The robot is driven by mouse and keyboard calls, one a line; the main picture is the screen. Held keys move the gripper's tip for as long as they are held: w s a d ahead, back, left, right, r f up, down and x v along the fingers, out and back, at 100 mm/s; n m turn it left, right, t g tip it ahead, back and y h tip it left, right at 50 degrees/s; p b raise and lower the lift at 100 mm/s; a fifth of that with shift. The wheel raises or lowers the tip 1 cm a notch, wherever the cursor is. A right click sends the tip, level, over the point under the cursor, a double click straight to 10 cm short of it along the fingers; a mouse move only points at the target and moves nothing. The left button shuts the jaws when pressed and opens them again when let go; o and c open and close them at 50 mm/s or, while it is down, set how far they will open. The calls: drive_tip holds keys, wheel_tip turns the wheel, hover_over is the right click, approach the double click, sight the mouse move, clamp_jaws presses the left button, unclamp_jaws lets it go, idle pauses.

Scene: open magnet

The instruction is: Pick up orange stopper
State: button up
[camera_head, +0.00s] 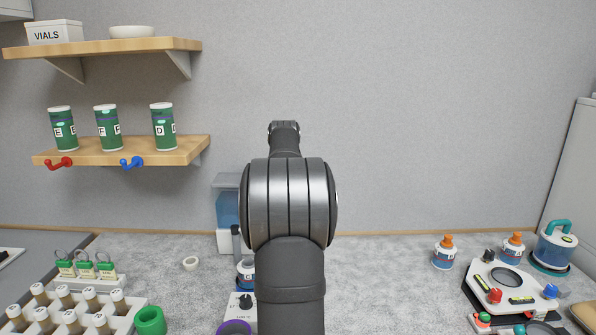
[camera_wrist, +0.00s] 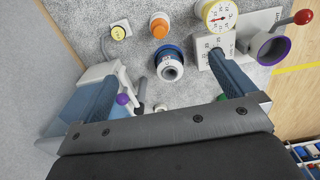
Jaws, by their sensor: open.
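An orange stopper-like piece (camera_wrist: 159,27) with a pale rim shows at the top of the wrist view. Whether it sits on a bottle or stands alone is hard to tell. My gripper (camera_wrist: 166,65) is open and its blue-grey fingers are apart. Between their tips, farther below, is a blue and white bottle (camera_wrist: 171,68) with a round opening. The orange piece is beyond the fingertips and not between them. In the head view, two bottles at the right carry orange stoppers, one at left (camera_head: 446,241) and one farther right (camera_head: 515,239). My arm hides the gripper there.
A dial gauge (camera_wrist: 218,15), a purple-rimmed cup (camera_wrist: 271,48) and a red-knobbed lever (camera_wrist: 302,17) stand at the wrist view's right. In the head view, a vial rack (camera_head: 120,312) and green ring (camera_head: 150,321) are left. Bench between my arm and the right bottles looks clear.

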drive_tip(key=c, duration=1.2)
drive_tip(key=f, duration=1.1)
drive_tip(key=shift+w+a, duration=0.25)
drive_tip(key=shift+w, duration=0.1)
drive_tip(key=shift+s+d+f, duration=0.1)
drive_tip(key=shift+s+f, duration=0.05)
drive_tip(key=shift+f, duration=1.25)
drive_tip(key=shift+s+f, duration=0.1)
drive_tip(key=shift+f, duration=1.25)
